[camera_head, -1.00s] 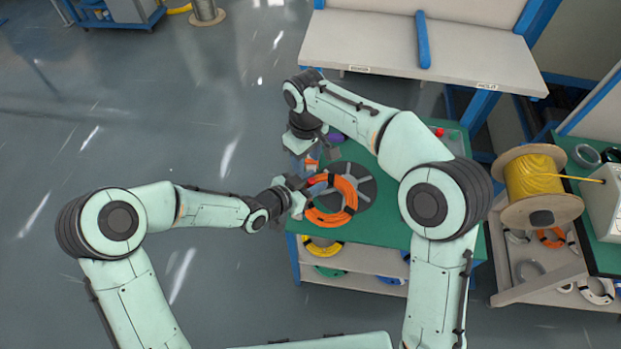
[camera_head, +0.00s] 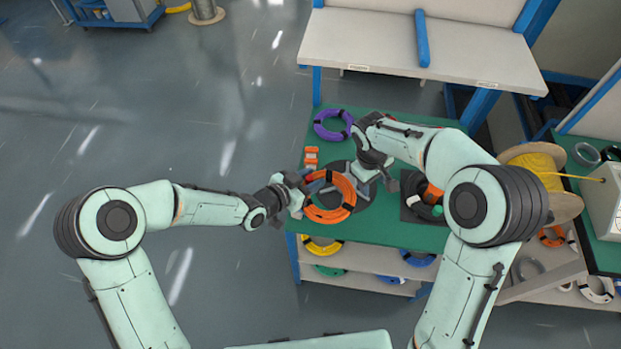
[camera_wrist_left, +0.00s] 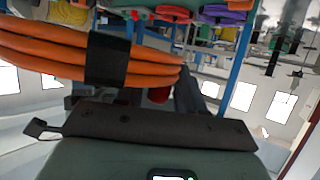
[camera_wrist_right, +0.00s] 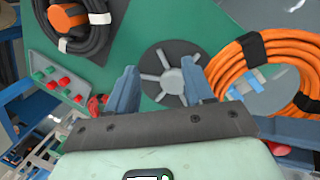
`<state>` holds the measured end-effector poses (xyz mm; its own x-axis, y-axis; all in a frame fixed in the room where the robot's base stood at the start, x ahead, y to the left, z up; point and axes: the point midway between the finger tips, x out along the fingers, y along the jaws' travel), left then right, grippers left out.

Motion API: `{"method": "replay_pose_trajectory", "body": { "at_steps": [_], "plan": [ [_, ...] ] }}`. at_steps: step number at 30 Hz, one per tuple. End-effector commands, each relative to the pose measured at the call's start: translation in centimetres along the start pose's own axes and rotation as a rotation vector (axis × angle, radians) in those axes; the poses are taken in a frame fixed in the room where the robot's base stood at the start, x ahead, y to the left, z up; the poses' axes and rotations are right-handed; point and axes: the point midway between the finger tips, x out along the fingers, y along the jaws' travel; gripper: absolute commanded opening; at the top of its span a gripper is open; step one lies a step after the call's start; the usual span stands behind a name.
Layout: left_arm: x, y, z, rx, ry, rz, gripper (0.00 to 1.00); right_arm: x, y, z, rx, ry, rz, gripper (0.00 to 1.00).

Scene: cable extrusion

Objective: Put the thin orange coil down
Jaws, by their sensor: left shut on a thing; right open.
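The thin orange coil (camera_head: 347,199) with black bands is at the near left part of the green table, overlapping a grey disc (camera_head: 360,208). My left gripper (camera_head: 302,186) is shut on its left side. The coil fills the upper left of the left wrist view (camera_wrist_left: 60,50), close in front of the jaws. My right gripper (camera_head: 378,182) is open and empty above the table, right of the coil. In the right wrist view its open fingers (camera_wrist_right: 165,92) straddle the spoked grey disc (camera_wrist_right: 172,75), with the coil at the right (camera_wrist_right: 290,50).
A purple coil (camera_head: 333,124) lies at the table's back left, with small orange blocks (camera_head: 311,156) in front of it. A black coil with an orange part (camera_head: 428,205) sits on the right. A shelf below holds a yellow coil (camera_head: 322,246) and others.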

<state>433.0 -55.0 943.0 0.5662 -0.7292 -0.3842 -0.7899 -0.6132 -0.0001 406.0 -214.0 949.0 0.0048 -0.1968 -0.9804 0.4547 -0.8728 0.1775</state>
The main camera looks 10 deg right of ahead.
Motion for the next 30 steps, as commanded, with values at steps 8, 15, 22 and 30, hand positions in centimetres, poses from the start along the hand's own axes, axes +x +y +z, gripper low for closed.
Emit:
{"method": "replay_pose_trajectory", "body": {
  "at_steps": [8,15,22,30],
  "plan": [
    [0.0,0.0,-0.1,0.000,0.002,0.000,0.00,8.9,-6.3,8.6,0.680,-0.230,-0.281,0.52],
    [0.0,0.0,-0.1,0.000,0.002,0.000,0.00,18.3,-13.8,9.7,0.643,-0.151,-0.435,0.52],
    [0.0,0.0,-0.1,0.000,0.002,0.000,0.00,24.2,-21.1,13.5,0.728,-0.069,-0.536,0.52],
    [0.0,0.0,-0.1,0.000,0.002,0.000,0.00,25.8,-24.2,15.8,0.789,-0.017,-0.544,0.52]
  ]
}}
